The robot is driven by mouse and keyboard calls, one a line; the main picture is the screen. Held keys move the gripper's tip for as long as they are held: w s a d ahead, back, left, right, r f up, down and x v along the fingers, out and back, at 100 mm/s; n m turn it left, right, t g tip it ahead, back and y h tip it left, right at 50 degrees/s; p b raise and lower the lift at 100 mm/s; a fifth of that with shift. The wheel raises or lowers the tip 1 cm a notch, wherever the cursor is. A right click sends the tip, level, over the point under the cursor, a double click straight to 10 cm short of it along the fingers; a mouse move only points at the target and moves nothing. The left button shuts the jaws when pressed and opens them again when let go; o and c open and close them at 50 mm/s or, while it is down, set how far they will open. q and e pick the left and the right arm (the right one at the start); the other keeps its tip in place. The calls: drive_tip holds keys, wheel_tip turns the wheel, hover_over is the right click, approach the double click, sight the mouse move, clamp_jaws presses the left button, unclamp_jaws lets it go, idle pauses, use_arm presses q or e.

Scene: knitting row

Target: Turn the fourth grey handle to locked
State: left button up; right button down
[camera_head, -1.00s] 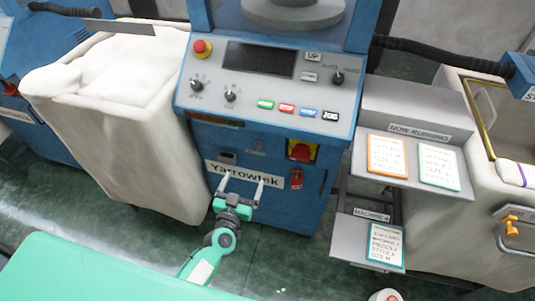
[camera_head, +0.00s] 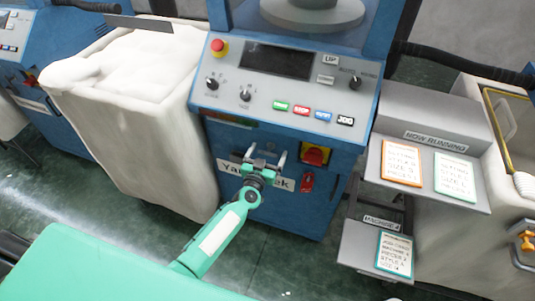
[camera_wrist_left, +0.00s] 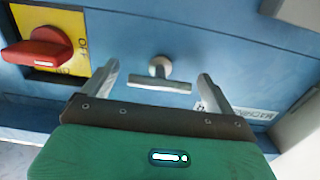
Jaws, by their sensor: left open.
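A grey T-shaped handle (camera_wrist_left: 160,84) sticks out from the blue machine front in the left wrist view. Its bar lies nearly level in that picture, below a round boss. My left gripper (camera_head: 266,154) is open in front of the lower blue panel. In the left wrist view its two fingers (camera_wrist_left: 158,76) stand on either side of the handle, with gaps; I cannot tell whether the tips reach its depth. In the head view the gripper covers the handle area. No other grey handle of this kind is clear. My right gripper is not in view.
A red rotary switch on a yellow plate (camera_head: 315,155) sits close to the right of the gripper; it shows at left in the wrist view (camera_wrist_left: 38,48). A red tag (camera_head: 307,182) hangs below it. A white fabric bin (camera_head: 140,120) stands left; grey card shelves (camera_head: 433,195) stand right.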

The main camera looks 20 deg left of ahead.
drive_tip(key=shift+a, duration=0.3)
use_arm(q)
drive_tip(key=c, duration=0.9)
drive_tip(key=shift+o, duration=0.2)
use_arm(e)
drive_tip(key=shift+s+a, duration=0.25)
